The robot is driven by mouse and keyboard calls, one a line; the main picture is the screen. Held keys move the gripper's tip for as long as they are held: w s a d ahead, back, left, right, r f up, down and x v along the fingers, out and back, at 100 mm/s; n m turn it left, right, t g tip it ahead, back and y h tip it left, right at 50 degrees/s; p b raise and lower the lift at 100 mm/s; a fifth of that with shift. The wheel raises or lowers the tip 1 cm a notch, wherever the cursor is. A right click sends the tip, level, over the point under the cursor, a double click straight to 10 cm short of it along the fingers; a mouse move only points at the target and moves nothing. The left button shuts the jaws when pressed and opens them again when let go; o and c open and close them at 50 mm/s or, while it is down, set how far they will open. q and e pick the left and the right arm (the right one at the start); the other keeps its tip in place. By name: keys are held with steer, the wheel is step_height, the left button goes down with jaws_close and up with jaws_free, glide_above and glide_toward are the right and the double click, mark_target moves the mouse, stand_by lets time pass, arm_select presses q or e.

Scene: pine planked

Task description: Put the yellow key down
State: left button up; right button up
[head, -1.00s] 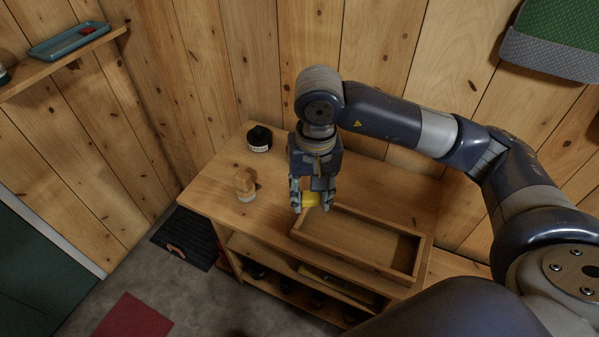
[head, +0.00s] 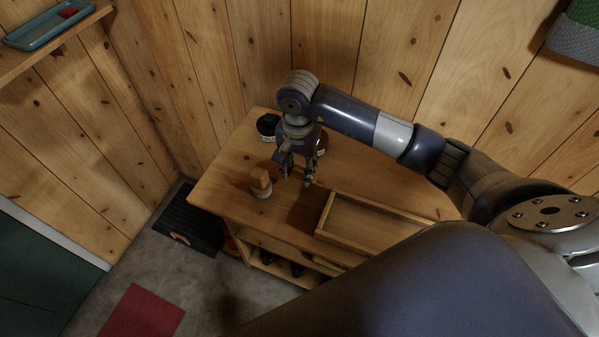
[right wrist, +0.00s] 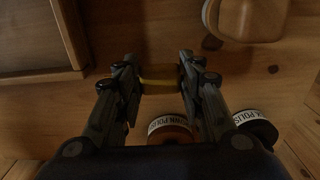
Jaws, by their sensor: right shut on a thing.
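The yellow key (right wrist: 160,77) shows in the right wrist view as a yellow band between the fingers of my right gripper (right wrist: 159,74). The gripper is shut on it. In the head view my right gripper (head: 297,178) points down over the left part of the wooden bench top (head: 228,190), between a brush and an open wooden tray. A shadow lies on the wood close to it. I cannot make out the key in the head view, nor tell how far it is above the wood. My left gripper is not in view.
The wooden-handled brush (head: 261,182) stands left of the gripper. A dark polish jar (head: 266,127) and a brown polish jar (right wrist: 170,129) stand behind it. The open wooden tray (head: 325,212) is to the right. Bare wood lies between brush and tray.

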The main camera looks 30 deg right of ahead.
mark_target(298, 172)
step_height(298, 172, down, 3)
steer(key=shift+c, duration=0.2)
steer(key=shift+f, duration=0.2)
steer(key=o, duration=1)
steer(key=shift+r, duration=0.1)
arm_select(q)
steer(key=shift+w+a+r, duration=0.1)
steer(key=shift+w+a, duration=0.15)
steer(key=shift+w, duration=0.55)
arm_select(e)
steer(key=shift+o, duration=0.3)
